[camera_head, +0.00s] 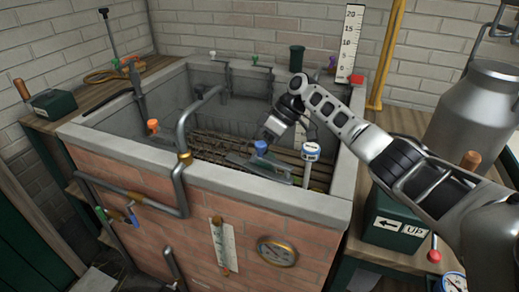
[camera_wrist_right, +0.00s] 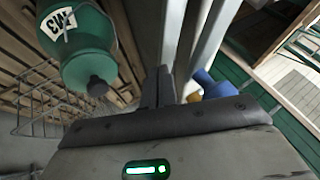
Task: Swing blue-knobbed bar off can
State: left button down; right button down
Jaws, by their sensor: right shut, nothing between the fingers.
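A blue knob (camera_head: 261,147) stands near the front wall inside the brick-sided trough, above a grey flat metal bar (camera_head: 262,168). In the right wrist view a blue knob (camera_wrist_right: 222,89) is right of my fingers, with grey metal bars (camera_wrist_right: 205,45) running upward beside them. A green can (camera_wrist_right: 78,40) with a white label and a narrow neck is at upper left there; I cannot pick it out in the head view. My right gripper (camera_head: 269,134) is shut and empty, just above and beside the blue knob. It also shows in the right wrist view (camera_wrist_right: 157,88). My left gripper is out of view.
The trough's grey rim (camera_head: 180,180) surrounds the work area. A bent grey pipe (camera_head: 183,125) rises at its front, and a white-topped post (camera_head: 310,151) stands right of the knob. A large metal churn (camera_head: 475,105) and a green box (camera_head: 395,225) stand at right.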

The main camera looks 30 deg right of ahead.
jog(key=shift+s+a, duration=0.25)
jog(key=shift+a, duration=0.25)
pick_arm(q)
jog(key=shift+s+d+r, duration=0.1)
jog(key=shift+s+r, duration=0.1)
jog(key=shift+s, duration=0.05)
pick_arm(e)
jog(key=shift+a, duration=0.1)
pick_arm(q)
jog(key=shift+p, duration=0.3)
